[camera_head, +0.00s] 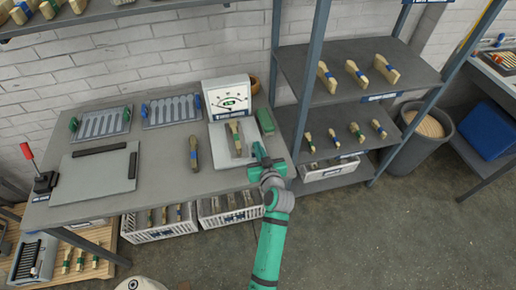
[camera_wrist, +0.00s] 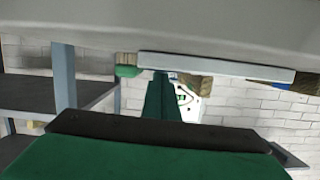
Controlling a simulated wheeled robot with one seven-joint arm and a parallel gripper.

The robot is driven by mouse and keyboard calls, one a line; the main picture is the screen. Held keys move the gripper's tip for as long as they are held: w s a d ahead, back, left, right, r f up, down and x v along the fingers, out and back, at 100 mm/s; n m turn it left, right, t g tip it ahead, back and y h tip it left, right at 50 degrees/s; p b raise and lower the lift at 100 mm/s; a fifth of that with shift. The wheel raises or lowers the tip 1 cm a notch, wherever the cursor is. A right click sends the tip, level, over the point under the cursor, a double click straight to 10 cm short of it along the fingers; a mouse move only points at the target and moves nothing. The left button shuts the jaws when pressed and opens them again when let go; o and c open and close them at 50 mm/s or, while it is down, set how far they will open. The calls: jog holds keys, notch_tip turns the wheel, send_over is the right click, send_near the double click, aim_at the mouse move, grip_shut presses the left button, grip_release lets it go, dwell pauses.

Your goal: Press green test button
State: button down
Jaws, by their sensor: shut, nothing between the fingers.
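The box (camera_wrist: 190,100) shows partly in the wrist view, behind a green finger. My gripper (camera_head: 259,152) is shut and empty, at the plate's right side and in front of the box. In the wrist view, its green finger (camera_wrist: 160,98) points toward the box.
A blue-banded wooden piece (camera_head: 194,153) lies left of the plate. Slotted trays (camera_head: 172,110) and a red-handled lever (camera_head: 28,153) are farther left. A shelf post (camera_head: 305,80) rises at the right.

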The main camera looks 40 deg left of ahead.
jog(key=r, duration=0.3)
jog(key=shift+d+r, duration=0.2)
jog(key=v, duration=0.9)
jog(key=shift+s+d+r, duration=0.15)
jog(key=shift+s, duration=0.05)
dwell(0.6)
